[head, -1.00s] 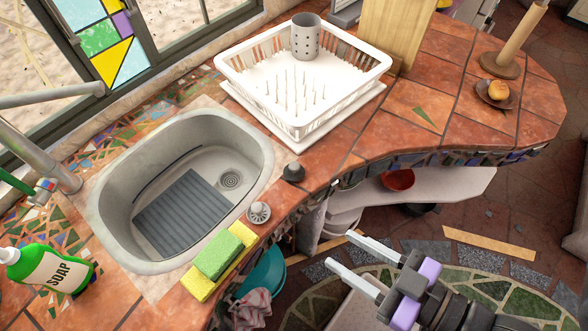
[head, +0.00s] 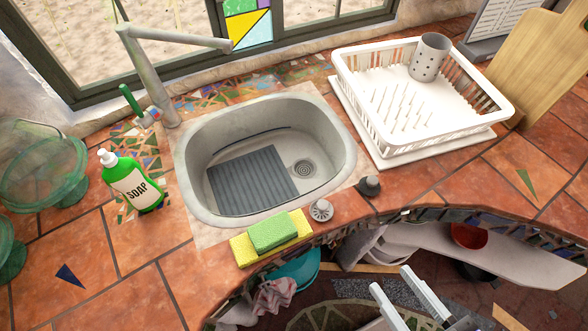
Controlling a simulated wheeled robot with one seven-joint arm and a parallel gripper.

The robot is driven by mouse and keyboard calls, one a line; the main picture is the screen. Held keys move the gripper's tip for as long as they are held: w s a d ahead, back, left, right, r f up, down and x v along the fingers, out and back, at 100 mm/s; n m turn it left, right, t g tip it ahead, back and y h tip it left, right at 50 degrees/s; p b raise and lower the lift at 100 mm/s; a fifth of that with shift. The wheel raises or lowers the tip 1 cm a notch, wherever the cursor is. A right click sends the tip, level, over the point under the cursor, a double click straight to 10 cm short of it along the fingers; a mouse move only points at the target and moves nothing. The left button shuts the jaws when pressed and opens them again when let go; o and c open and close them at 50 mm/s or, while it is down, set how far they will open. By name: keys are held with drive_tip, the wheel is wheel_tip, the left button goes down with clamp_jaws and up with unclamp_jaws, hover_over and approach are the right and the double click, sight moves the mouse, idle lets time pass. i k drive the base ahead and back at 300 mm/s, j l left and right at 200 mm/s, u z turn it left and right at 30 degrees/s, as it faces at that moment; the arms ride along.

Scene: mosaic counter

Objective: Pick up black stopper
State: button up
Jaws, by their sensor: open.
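The black stopper (head: 369,186) stands on the tiled counter at the right front of the sink, near the counter's front edge. A grey metal strainer (head: 321,210) sits to its left. My gripper (head: 391,280) is at the bottom right, in front of the counter and below the stopper in the picture. Its two pale fingers are apart with nothing between them. The gripper's body is cut off by the bottom edge of the picture.
The sink (head: 208,207) lies behind the strainer. A sponge (head: 272,232) and a yellow cloth-like pad lie left of it. A white dish rack (head: 438,137) stands behind right. A soap bottle (head: 132,184) is at left. A shelf (head: 500,262) is under the counter.

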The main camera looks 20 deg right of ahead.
sight(370, 186)
drive_tip(key=u, duration=1.3)
drive_tip(key=k+l+u, duration=0.1)
drive_tip(key=l, duration=0.35)
drive_tip(key=k+l+u, duration=0.15)
drive_tip(key=k+l, duration=0.2)
drive_tip(key=k+l+u, duration=0.1)
drive_tip(key=l, duration=0.35)
drive_tip(key=k, duration=0.1)
